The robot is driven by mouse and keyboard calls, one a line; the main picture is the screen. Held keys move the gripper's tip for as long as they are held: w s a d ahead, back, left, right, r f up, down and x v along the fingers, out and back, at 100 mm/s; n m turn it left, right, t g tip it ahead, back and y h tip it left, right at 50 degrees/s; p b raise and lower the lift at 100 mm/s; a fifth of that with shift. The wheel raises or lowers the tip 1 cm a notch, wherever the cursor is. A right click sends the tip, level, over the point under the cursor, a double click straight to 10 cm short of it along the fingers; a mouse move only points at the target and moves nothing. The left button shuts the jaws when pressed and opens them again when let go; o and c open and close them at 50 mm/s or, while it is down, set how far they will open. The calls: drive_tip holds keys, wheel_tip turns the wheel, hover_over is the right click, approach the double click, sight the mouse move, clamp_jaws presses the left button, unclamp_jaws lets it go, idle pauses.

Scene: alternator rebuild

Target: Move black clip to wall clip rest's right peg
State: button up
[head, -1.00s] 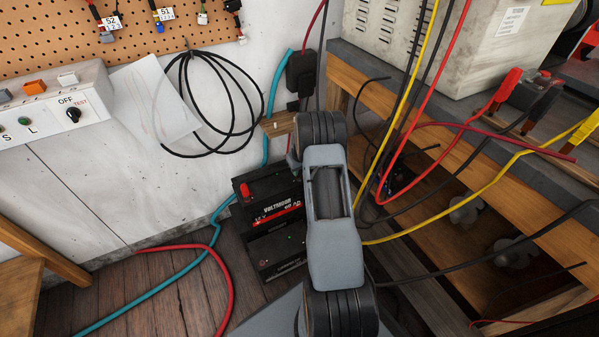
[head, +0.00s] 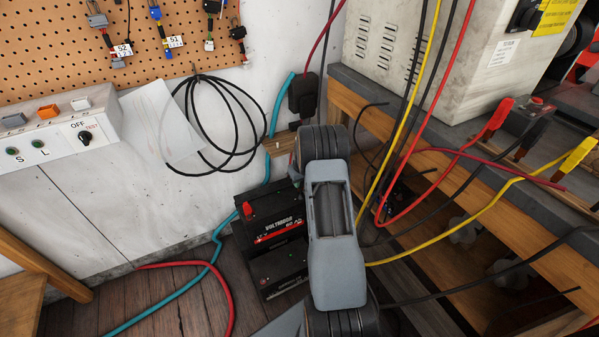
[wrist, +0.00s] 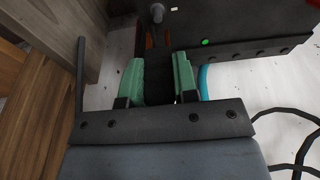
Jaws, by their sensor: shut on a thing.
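In the wrist view, my gripper (wrist: 159,82) is shut on a dark thing, the black clip (wrist: 158,76), between its two green pads. Only part of the clip shows. The wall clip rest (head: 276,147) is a small wooden block on the white wall, left of my arm, with a pale peg showing. My arm covers its right end, so I cannot tell how its right peg stands.
Two black batteries (head: 270,213) stand on the floor just left of my arm. A coiled black cable (head: 180,110) hangs on the wall. A black wall box (head: 304,94) is above the rest. Several cables hang before the wooden bench (head: 480,190) at right.

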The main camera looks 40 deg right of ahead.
wheel_tip(320, 180, up, 24)
drive_tip(key=p, duration=1.6)
drive_tip(key=w+d+p, duration=0.4)
drive_tip(key=w+d, duration=0.1)
drive_tip(key=w, duration=0.5)
wheel_tip(320, 180, down, 5)
drive_tip(key=b, duration=0.4)
drive_tip(key=shift+d+r, duration=0.1)
drive_tip(key=shift+f+b, duration=0.85)
drive_tip(key=shift+f, duration=0.3)
drive_tip(key=o, duration=0.8)
